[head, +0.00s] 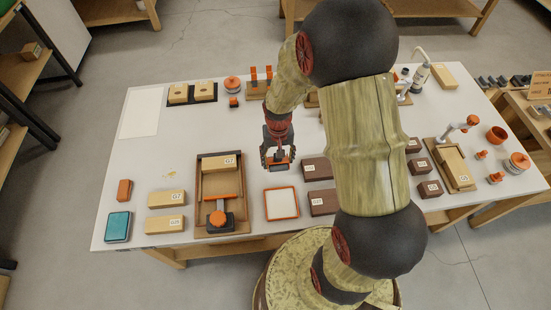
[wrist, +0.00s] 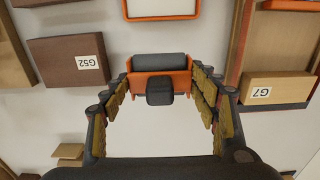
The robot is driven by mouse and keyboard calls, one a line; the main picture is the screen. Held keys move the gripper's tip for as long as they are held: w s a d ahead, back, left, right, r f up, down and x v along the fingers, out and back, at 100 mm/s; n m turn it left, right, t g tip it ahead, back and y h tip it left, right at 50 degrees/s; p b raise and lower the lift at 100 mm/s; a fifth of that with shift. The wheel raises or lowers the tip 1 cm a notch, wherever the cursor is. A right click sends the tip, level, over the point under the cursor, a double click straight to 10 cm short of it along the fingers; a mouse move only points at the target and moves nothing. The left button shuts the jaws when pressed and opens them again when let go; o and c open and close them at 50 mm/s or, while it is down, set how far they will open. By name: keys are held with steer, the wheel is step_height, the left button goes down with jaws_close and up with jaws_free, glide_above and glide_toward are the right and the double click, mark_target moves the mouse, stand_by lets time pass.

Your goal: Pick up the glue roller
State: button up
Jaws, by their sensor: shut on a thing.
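The glue roller is an orange holder with a dark grey roller and a black block. In the wrist view the glue roller (wrist: 160,62) sits between the two fingertips of my gripper (wrist: 160,84), which touch its orange ends. In the head view my gripper (head: 279,160) points down over the white table, with the orange of the roller showing between its fingers. It is shut on the roller. I cannot tell whether the roller is clear of the tabletop.
An orange-framed white pad (head: 281,204) lies just in front of my gripper. A wooden tray (head: 204,183) with a box and an orange-handled tool is to the left. Brown boxes (head: 317,169) stand close on the right. The table is clear between gripper and tray.

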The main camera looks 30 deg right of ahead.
steer(key=s+r+p, duration=0.2)
steer(key=s+r, duration=0.6)
steer(key=s, duration=0.4)
steer(key=shift+s+a+p, duration=0.15)
steer(key=shift+a+p, duration=0.1)
steer(key=shift+p, duration=0.05)
steer(key=o, duration=0.7)
steer(key=shift+c, duration=0.2)
steer(key=c, duration=0.4)
steer(key=shift+c, duration=0.4)
